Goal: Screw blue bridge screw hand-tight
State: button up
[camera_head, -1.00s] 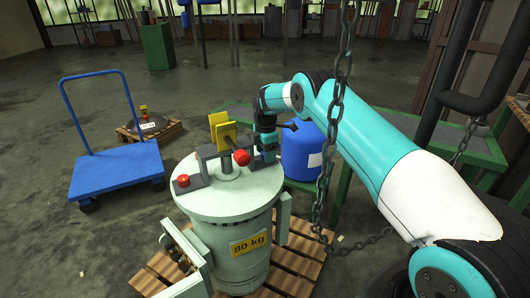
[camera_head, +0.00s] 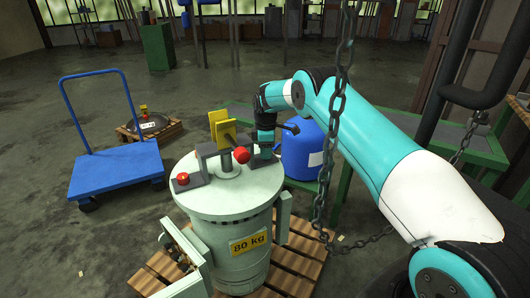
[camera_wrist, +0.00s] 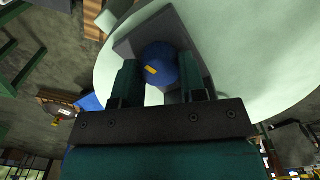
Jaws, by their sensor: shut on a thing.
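The blue bridge screw (camera_wrist: 160,64) shows in the wrist view as a round blue knob with a small yellow-orange mark on top. It sits on a grey bridge block (camera_wrist: 188,42) on the pale green vessel lid (camera_wrist: 235,60). My gripper (camera_wrist: 158,75) has its two dark green fingers on either side of the knob and is shut on it. In the head view my gripper (camera_head: 265,150) points down at the right end of the bridge; the blue screw is hidden there. A red knob (camera_head: 242,155) and a red-topped block (camera_head: 183,180) are on the lid (camera_head: 225,200).
The vessel, labelled 80 kg (camera_head: 250,243), stands on a wooden pallet (camera_head: 295,240). A yellow plate (camera_head: 222,128) rises from the bridge. A hanging chain (camera_head: 330,150) runs close in front of my arm. A blue barrel (camera_head: 302,150) is behind; a blue cart (camera_head: 115,172) stands left.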

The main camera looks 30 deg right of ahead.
jog(key=m, duration=0.4)
jog(key=shift+s+m, duration=0.1)
jog(key=shift+m, duration=0.2)
jog(key=m, duration=0.5)
jog(key=shift+d+b, duration=0.1)
jog(key=shift+b, duration=0.3)
jog(key=m, duration=0.5)
jog(key=shift+f, duration=0.1)
jog(key=m, duration=0.4)
jog(key=shift+m, duration=0.7)
jog(key=o, duration=0.9)
